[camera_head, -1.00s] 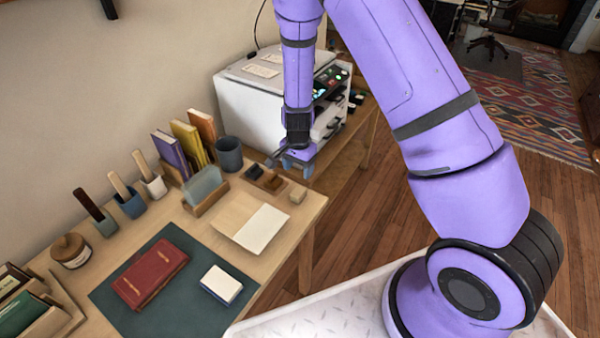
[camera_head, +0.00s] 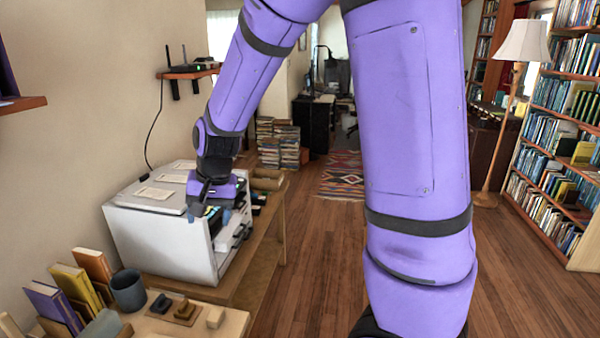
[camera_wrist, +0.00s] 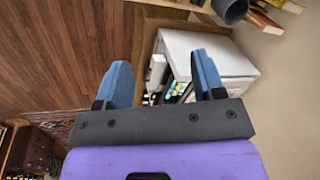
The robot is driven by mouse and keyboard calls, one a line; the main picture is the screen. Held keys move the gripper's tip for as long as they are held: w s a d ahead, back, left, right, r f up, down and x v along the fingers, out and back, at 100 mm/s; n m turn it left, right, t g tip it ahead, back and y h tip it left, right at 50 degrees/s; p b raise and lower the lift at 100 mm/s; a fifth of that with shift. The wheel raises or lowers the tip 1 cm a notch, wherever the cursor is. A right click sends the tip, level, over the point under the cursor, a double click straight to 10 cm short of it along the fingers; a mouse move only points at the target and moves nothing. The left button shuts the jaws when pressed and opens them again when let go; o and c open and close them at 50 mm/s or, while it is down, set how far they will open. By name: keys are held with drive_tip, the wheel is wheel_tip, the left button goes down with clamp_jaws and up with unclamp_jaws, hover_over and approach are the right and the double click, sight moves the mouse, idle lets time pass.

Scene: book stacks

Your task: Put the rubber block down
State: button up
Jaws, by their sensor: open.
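A small tan block (camera_head: 215,317), which may be the rubber block, sits on the wooden desk near its right edge in the head view. It is beside a dark wooden tray holding small dark pieces (camera_head: 173,308). My gripper (camera_head: 212,212) is raised beyond the block, in front of the white printer. In the wrist view, my gripper (camera_wrist: 162,75) has its two blue fingers wide apart with nothing held between them. The tan block cannot be made out in the wrist view.
The white printer (camera_head: 160,238) stands close to my gripper, on a wooden table. A grey cup (camera_head: 128,290) and upright books (camera_head: 75,285) are at the lower left. A shelf (camera_head: 188,72) juts from the wall. Wooden floor (camera_head: 310,240) lies open to the right.

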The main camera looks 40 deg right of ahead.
drive_tip(key=s+d+r+n+t+h, duration=0.1)
drive_tip(key=s+d+r+n, duration=0.1)
drive_tip(key=s+r, duration=0.6)
drive_tip(key=s+d+r+n+t, duration=0.2)
drive_tip(key=s+r, duration=0.6)
drive_tip(key=s, duration=0.7)
drive_tip(key=shift+d+n+h, duration=0.4)
drive_tip(key=shift+d+n, duration=0.3)
drive_tip(key=shift+n, duration=0.3)
